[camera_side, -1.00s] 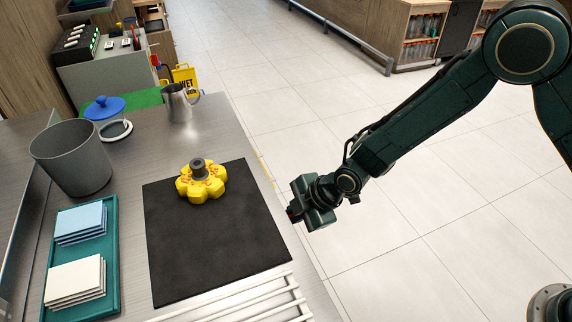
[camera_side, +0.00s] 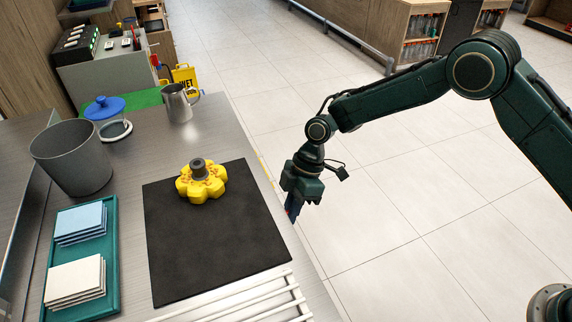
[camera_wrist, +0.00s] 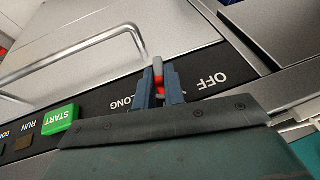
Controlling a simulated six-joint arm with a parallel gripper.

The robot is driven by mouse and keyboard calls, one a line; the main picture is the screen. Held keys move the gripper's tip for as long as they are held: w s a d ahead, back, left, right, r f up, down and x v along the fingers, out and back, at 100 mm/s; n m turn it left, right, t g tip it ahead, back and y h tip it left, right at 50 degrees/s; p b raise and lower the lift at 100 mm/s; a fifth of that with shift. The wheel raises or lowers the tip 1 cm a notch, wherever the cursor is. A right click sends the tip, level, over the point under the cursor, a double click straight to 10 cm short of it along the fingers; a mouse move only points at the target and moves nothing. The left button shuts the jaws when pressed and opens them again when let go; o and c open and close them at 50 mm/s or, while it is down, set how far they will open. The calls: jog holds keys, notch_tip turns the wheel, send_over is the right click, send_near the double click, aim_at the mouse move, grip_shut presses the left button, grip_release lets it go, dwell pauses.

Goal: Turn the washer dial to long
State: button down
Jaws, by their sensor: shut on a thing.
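In the wrist view, the washer dial (camera_wrist: 158,65) is a small knob with red and grey parts on a black control strip. The word OFF shows to its right and LONG to its left, both turned over in the picture. My gripper (camera_wrist: 158,77) has its two blue-grey fingers on either side of the dial, shut on it. The fingers hide most of the dial, so its exact setting cannot be read. In the side view my gripper (camera_side: 291,215) points down beside the counter's right edge; the dial is hidden there.
A green START button (camera_wrist: 61,118) and RUN and DONE markings lie left on the strip. A metal bar handle (camera_wrist: 70,58) runs behind it. On the counter are a yellow flower-shaped piece (camera_side: 188,192) on a black mat (camera_side: 215,245), a jug (camera_side: 180,105) and a teal tray (camera_side: 113,270).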

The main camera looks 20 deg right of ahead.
jog(key=shift+w+f+g, duration=0.1)
jog(key=shift+g, duration=0.4)
jog(key=shift+m+g, duration=0.3)
jog(key=shift+g, duration=0.3)
jog(key=c, duration=1.5)
grip_release()
jog(key=shift+w, duration=0.1)
jog(key=shift+v, duration=3.7)
